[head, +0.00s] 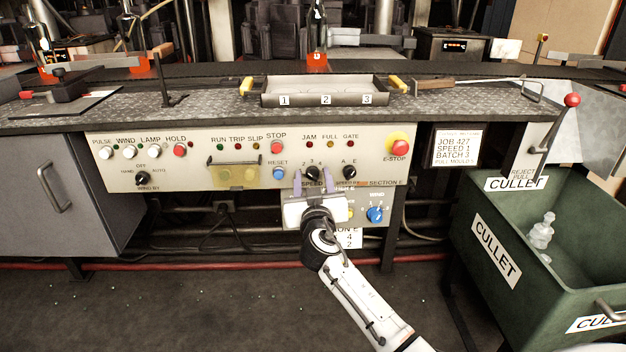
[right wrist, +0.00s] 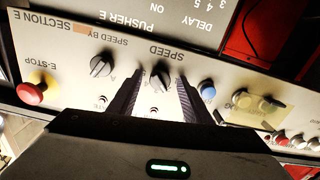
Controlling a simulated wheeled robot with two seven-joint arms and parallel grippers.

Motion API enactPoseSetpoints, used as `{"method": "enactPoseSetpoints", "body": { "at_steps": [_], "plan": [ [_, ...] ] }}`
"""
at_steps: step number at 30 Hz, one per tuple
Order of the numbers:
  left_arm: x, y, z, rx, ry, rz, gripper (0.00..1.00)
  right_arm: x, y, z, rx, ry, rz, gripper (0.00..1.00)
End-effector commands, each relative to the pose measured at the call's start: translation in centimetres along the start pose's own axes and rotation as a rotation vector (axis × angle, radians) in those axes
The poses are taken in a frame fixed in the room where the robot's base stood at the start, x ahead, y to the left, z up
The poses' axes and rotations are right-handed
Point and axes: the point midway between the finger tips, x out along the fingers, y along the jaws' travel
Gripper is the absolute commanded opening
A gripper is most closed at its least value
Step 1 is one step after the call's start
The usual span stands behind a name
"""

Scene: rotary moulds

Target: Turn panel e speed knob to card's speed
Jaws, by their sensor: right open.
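The section E panel (head: 225,150) is the cream front under the bench. Its black speed knob (head: 312,172) sits low at centre, with numerals 2, 3 and 4 partly readable around it. My right gripper (head: 313,187) is open in front of it. In the right wrist view, which is upside down, the speed knob (right wrist: 159,80) appears between the two finger tips, with space on both sides. I cannot tell which number its pointer marks. The job card (head: 455,147) reads job 427, speed 1, batch 3. My left gripper is not in view.
A second black knob (head: 349,172) is close to the right of the speed knob. The blue reset button (head: 279,173) is close to the left. The red E-stop (head: 398,140) is at the panel's upper right. A green cullet bin (head: 480,205) stands at right.

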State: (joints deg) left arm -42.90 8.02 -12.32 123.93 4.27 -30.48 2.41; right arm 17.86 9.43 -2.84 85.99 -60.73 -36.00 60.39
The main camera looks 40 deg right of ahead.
Motion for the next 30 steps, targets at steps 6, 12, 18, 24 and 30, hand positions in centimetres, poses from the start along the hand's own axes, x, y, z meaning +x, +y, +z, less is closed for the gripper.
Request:
{"method": "enactPoseSetpoints", "body": {
  "at_steps": [6,12,18,24,30],
  "plan": [
    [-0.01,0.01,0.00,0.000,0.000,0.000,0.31,-0.03,0.00,0.02,0.000,0.000,0.000,0.26],
    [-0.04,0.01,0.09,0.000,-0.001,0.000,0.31,-0.04,0.01,0.03,-0.001,0.000,0.000,0.03],
    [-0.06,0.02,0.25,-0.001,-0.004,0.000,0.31,-0.05,0.01,0.06,-0.026,-0.001,0.000,0.04],
    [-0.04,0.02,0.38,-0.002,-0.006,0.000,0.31,-0.06,0.02,0.08,-0.119,-0.001,0.000,0.04],
    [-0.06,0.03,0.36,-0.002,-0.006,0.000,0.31,-0.06,0.03,0.07,-0.276,-0.001,0.000,0.04]
  ]
}}
